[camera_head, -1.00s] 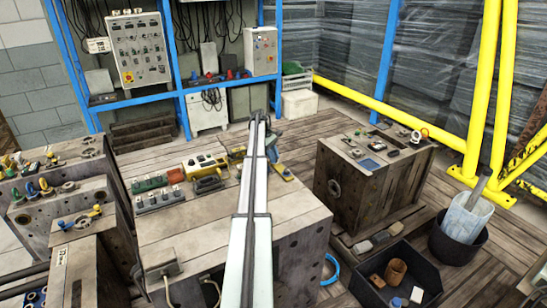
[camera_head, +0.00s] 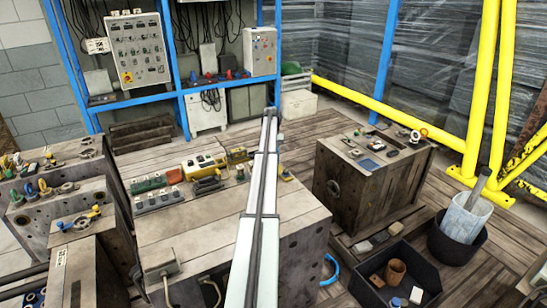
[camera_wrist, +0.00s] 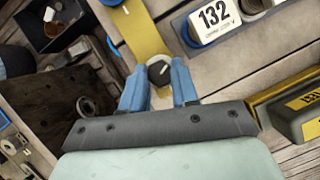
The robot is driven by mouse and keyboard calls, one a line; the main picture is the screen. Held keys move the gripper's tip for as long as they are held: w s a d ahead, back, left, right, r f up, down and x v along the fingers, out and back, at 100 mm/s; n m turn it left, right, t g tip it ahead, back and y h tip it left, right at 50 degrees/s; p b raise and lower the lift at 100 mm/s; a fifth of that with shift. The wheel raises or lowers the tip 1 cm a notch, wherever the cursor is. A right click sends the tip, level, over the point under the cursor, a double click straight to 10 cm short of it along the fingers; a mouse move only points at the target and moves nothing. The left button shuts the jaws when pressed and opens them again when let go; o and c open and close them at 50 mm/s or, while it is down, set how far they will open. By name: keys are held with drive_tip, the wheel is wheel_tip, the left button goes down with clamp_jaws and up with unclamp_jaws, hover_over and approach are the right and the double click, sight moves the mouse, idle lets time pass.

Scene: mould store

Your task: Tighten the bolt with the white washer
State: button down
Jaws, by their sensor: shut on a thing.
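My gripper (camera_wrist: 160,76) shows in the wrist view with its two blue fingers shut on a dark round bolt head (camera_wrist: 159,69) that has a small white mark on it. The bolt sits at the near end of a yellow strip (camera_wrist: 139,27).
A block labelled 132 (camera_wrist: 215,15) and a yellow-and-black device (camera_wrist: 294,105) are close to the right of my gripper. In the head view, coloured devices (camera_head: 203,167) stand on the near bench (camera_head: 190,222). A wooden block (camera_head: 345,190) stands to the right across a gap.

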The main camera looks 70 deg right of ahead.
drive_tip(key=m+t, duration=0.1)
drive_tip(key=m, duration=0.2)
drive_tip(key=m+t, duration=0.1)
drive_tip(key=m, duration=0.1)
drive_tip(key=shift+s+r+m, duration=0.15)
drive_tip(key=shift+s+m, duration=0.05)
drive_tip(key=shift+m, duration=0.2)
drive_tip(key=m+t, duration=0.1)
drive_tip(key=m, duration=0.2)
drive_tip(key=m+t, duration=0.1)
drive_tip(key=m, duration=0.2)
drive_tip(key=shift+s+t, duration=0.15)
drive_tip(key=shift+t, duration=0.15)
drive_tip(key=m+h, duration=0.1)
drive_tip(key=m, duration=0.1)
drive_tip(key=m+t+h, duration=0.1)
drive_tip(key=m, duration=0.2)
drive_tip(key=shift+a+m, duration=0.15)
drive_tip(key=shift+m, duration=0.15)
drive_tip(key=m+h, duration=0.1)
drive_tip(key=m, duration=0.1)
drive_tip(key=m+t+h, duration=0.1)
drive_tip(key=m, duration=0.2)
drive_tip(key=shift+m, duration=0.4)
drive_tip(key=c, duration=1.2)
unclamp_jaws()
drive_tip(key=o, duration=0.4)
drive_tip(key=shift+a, duration=0.1)
drive_tip(key=shift+c, duration=0.2)
drive_tip(key=shift+s, duration=0.1)
